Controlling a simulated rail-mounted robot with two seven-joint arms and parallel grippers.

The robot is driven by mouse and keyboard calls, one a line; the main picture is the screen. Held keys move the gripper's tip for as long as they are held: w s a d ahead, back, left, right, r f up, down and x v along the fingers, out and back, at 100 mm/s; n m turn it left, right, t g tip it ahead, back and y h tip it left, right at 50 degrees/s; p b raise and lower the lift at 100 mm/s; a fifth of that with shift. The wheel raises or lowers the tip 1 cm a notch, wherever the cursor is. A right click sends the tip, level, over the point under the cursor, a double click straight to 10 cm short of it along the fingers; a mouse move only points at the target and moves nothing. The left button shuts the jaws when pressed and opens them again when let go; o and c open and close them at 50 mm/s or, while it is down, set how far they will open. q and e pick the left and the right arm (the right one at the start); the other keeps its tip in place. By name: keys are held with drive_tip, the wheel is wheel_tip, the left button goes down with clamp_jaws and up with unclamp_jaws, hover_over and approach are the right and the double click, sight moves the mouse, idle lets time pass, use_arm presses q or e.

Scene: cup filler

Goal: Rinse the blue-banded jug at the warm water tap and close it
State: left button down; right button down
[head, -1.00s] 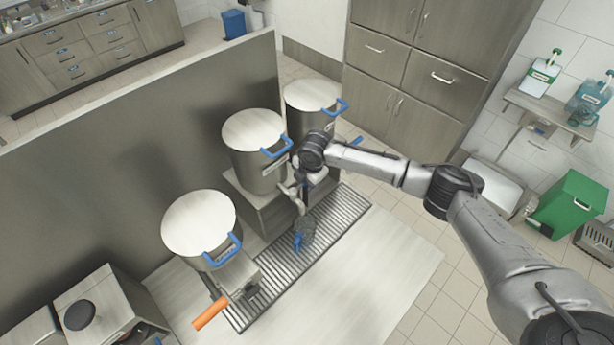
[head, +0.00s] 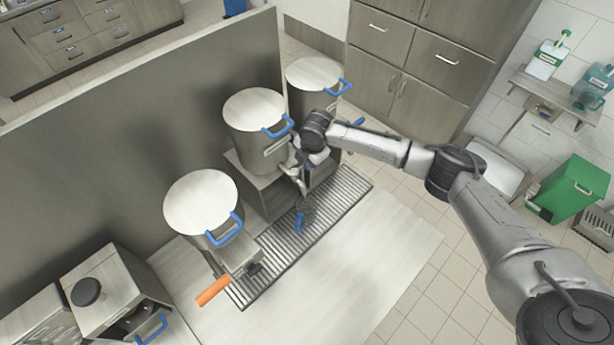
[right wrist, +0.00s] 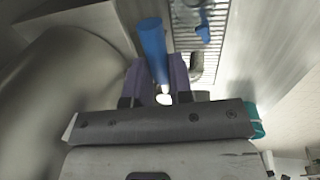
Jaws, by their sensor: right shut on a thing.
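The clear jug (head: 309,206) with a blue handle stands on the slotted drip tray (head: 268,270), below the middle urn (head: 250,135). My right gripper (head: 301,164) is at the front of this urn, above the jug. In the right wrist view its purple fingers (right wrist: 161,90) are shut on a blue tap lever (right wrist: 152,48). The jug (right wrist: 203,14) shows beyond them at the top, on the slotted tray, and is cut by the frame edge. The arm hides part of the tap in the head view. I cannot tell whether water is running. My left gripper is out of view.
The left urn (head: 200,203) and rear urn (head: 314,74) flank the middle one. An orange handle (head: 212,290) sticks out by the left urn. The counter right of the tray (head: 365,265) is clear. A panel (head: 120,130) stands behind the urns.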

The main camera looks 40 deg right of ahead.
drive_tip(key=shift+s+a+r+m+p, duration=0.15)
drive_tip(key=shift+s+m+p, duration=0.15)
drive_tip(key=shift+m+p, duration=0.5)
drive_tip(key=m+p, duration=0.1)
drive_tip(key=p, duration=0.2)
drive_tip(key=shift+s+m+h, duration=0.3)
drive_tip(key=shift+s, duration=0.1)
drive_tip(key=shift+s+m+p, duration=0.25)
drive_tip(key=shift+m+p, duration=0.35)
drive_tip(key=shift+p, duration=0.25)
idle(2.6)
idle(0.8)
